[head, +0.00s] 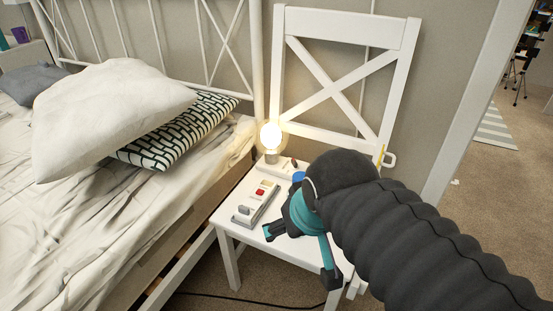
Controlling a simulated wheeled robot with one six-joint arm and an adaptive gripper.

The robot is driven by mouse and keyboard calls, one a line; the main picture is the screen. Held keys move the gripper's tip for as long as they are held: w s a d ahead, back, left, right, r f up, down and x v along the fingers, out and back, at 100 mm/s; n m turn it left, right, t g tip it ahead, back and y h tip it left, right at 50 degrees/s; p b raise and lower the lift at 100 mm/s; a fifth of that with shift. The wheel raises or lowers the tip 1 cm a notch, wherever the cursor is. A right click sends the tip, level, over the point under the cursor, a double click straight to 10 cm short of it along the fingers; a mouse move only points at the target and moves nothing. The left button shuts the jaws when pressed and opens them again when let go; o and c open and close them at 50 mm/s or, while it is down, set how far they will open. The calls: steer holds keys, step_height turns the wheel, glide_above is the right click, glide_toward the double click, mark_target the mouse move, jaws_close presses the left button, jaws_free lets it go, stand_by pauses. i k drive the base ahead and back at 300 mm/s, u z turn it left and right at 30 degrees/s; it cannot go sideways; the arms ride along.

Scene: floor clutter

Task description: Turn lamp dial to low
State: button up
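A lamp with a bare lit bulb (270,136) stands at the back of the white chair's seat, beside the bed. A small dark part (294,162) shows on its low white base; I cannot tell whether it is the dial, and no setting is readable. My gripper (300,257), teal and dark grey, is over the front right of the seat, nearer to me than the lamp. Its two fingers are spread apart with nothing visible between them. My dark ribbed arm comes in from the lower right and hides the right part of the seat.
A white-grey device with a red button (259,192) lies on the seat, left of my gripper. A blue object (298,176) is partly hidden behind it. A white mug (390,159) shows behind my arm. The chair (345,24) has a crossed back. The bed (75,225) is at left.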

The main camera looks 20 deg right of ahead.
mark_target(294, 166)
steer(key=z, duration=1.35)
steer(key=k, duration=1.15)
steer(key=u, duration=0.95)
steer(key=i, duration=1)
steer(key=u, duration=0.05)
